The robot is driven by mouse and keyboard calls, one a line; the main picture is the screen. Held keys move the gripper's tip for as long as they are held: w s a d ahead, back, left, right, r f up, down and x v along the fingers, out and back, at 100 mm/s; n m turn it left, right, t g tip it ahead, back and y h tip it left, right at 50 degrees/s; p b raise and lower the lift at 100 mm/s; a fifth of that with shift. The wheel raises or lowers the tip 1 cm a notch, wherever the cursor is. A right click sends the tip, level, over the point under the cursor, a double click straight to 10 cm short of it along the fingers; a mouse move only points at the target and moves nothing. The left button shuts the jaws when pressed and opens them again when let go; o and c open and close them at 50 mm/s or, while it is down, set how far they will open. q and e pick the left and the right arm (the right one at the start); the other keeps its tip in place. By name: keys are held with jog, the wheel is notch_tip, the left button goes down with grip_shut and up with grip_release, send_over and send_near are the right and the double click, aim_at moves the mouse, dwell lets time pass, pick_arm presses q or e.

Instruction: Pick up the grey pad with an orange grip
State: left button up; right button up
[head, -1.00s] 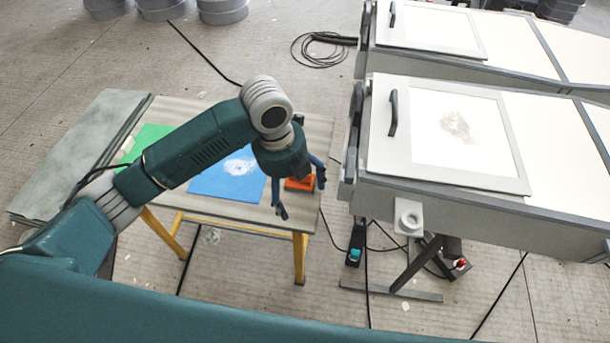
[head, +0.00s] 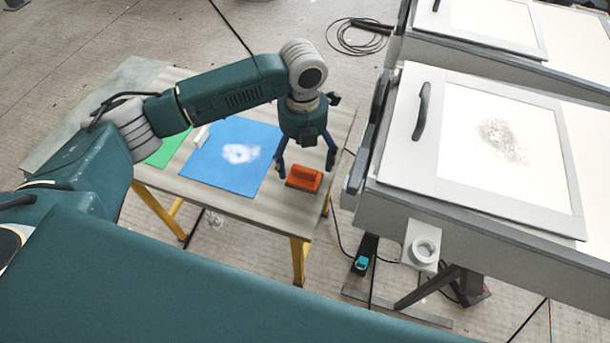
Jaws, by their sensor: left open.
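The grey pad with an orange grip (head: 305,178) lies on the right end of the wooden table (head: 226,203). Its orange top shows clearly; only a thin darker edge of the pad shows below it. My left gripper (head: 306,170) is open and points down, just behind and above the pad. Its fingers are spread, one at the pad's left and one toward its right far side. I cannot tell whether either finger touches the pad. My right gripper is not in view.
A blue sheet (head: 225,170) with a white patch lies left of the pad, with a small white object (head: 201,135) by its edge and a green sheet (head: 165,152) beyond. A large grey mould with a white panel (head: 500,140) stands close at the right.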

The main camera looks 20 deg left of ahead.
aim_at(304, 169)
pick_arm(q)
jog(key=f, duration=0.4)
jog(key=shift+s+d+p, duration=0.2)
jog(key=shift+s+p, duration=0.15)
jog(key=shift+s, duration=0.05)
jog(key=shift+f, duration=0.4)
jog(key=shift+w+f, duration=0.1)
jog(key=shift+f, duration=0.1)
jog(key=c, duration=1.5)
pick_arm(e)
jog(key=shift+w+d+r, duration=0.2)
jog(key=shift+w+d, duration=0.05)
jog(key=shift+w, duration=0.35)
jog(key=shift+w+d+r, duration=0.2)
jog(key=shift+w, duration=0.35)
